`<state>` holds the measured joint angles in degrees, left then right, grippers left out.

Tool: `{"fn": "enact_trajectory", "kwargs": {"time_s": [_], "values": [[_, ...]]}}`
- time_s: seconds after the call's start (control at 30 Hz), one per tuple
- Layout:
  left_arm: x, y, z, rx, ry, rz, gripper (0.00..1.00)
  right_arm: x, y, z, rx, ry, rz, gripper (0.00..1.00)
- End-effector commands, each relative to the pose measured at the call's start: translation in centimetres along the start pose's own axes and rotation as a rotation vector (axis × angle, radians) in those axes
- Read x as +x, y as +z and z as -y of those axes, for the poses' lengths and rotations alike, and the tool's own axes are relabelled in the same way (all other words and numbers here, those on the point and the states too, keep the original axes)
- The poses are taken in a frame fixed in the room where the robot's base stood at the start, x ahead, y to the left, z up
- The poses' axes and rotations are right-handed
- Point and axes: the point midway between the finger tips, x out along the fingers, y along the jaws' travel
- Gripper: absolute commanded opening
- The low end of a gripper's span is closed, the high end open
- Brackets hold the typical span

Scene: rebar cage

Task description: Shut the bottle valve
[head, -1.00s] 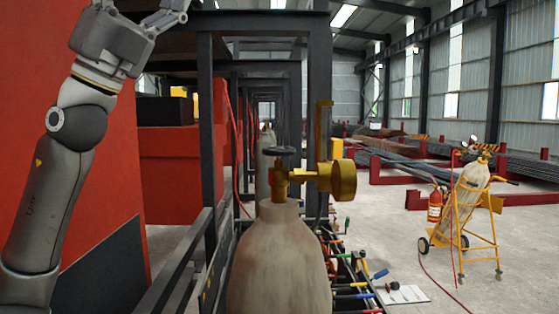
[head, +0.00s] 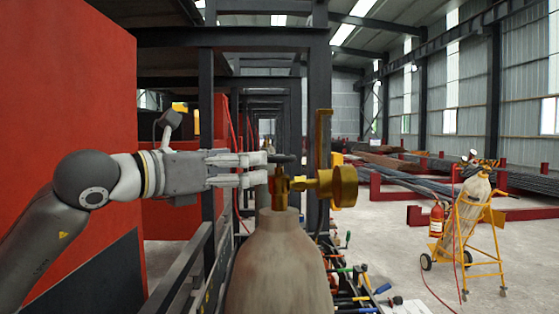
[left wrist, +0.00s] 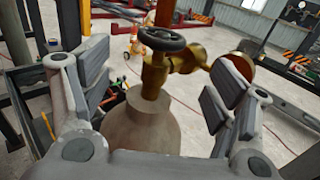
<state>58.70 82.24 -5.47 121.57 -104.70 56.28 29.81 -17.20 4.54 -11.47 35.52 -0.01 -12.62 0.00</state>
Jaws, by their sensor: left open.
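The grey-beige bottle (head: 278,265) stands upright in the middle of the head view. A brass valve (head: 281,190) sits on its neck, with a round brass regulator part (head: 343,187) to the right. The dark handwheel (head: 285,158) on top is partly hidden by my gripper; it shows whole in the left wrist view (left wrist: 165,40). My left gripper (head: 262,168) is open and empty, pointing right, with its fingertips close by the valve on its left. In the left wrist view, the valve lies between the spread fingers. Contact cannot be told. My right gripper is out of view.
A dark steel frame (head: 208,120) and a red panel (head: 70,120) stand to the left. Several tools (head: 360,285) lie right of the bottle. A yellow cart (head: 480,235) with another cylinder and a red extinguisher (head: 436,220) stand further right on open floor.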

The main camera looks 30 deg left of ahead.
Motion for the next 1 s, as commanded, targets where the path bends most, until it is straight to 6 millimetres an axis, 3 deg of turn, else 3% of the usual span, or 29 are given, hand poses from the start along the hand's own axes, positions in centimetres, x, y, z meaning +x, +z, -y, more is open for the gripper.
{"fn": "enact_trajectory", "kwargs": {"time_s": [0.3,0.53,0.7,1.0], "values": [[5.1,0.7,0.3,-0.005,-0.009,0.000,0.81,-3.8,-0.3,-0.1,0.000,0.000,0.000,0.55],[8.5,0.5,0.2,-0.005,-0.007,0.001,0.81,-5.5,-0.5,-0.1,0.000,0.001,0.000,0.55],[9.7,0.3,0.2,-0.002,-0.006,0.001,0.81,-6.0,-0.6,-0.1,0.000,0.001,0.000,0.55],[9.9,0.1,0.2,-0.002,-0.006,0.002,0.81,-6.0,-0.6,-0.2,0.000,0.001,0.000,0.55]]}}
